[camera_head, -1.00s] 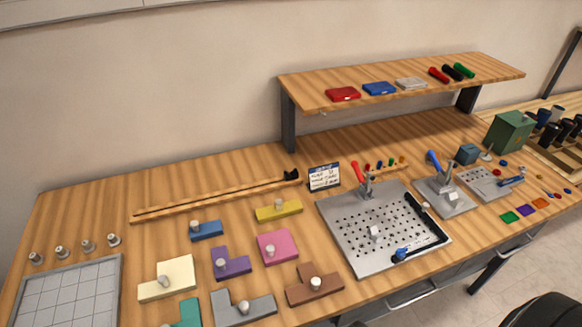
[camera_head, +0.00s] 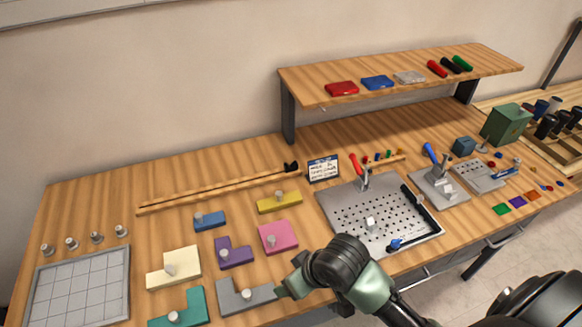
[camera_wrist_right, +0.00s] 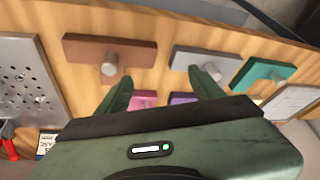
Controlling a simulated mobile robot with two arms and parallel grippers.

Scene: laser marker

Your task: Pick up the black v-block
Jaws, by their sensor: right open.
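A small black block with a notched top (camera_head: 291,167) sits at the right end of the long wooden rail, near the back of the bench. It looks like the v-block, but it is too small to be sure. My right arm reaches in from the lower right in the head view, and its gripper (camera_head: 290,287) is over the front of the bench, well in front of the black block and apart from it. In the right wrist view the gripper (camera_wrist_right: 162,90) has its two green fingers spread, with nothing held between them. My left gripper is not in view.
Knobbed pieces lie around the gripper: grey (camera_head: 246,295), pink (camera_head: 278,237), purple (camera_head: 234,252) and brown (camera_wrist_right: 110,55). A perforated plate (camera_head: 345,208) with a red-handled clamp stands right of them. A small sign (camera_head: 323,169) stands beside the black block. A raised shelf (camera_head: 310,92) overhangs the back.

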